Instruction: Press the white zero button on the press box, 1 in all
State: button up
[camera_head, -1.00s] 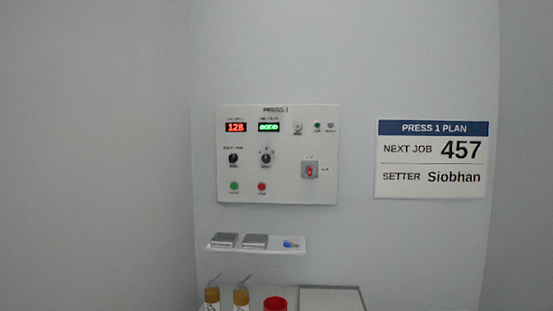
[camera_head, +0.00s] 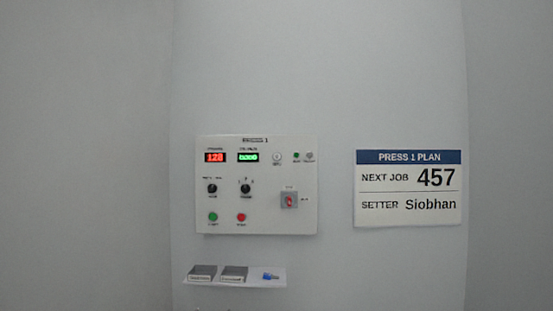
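The press box (camera_head: 257,205) is a pale panel on the back wall, left of the middle of the view. The white zero button (camera_head: 277,156) is a small round button in its top row, right of the green display (camera_head: 248,157). The red display (camera_head: 215,157) reads 128; the green digits are too blurred to read surely. My gripper is not in view, and nothing covers the button.
Below the displays are two black knobs (camera_head: 245,189), a red switch (camera_head: 289,201), a green button (camera_head: 213,217) and a red button (camera_head: 241,217). A plan sign (camera_head: 408,188) hangs right.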

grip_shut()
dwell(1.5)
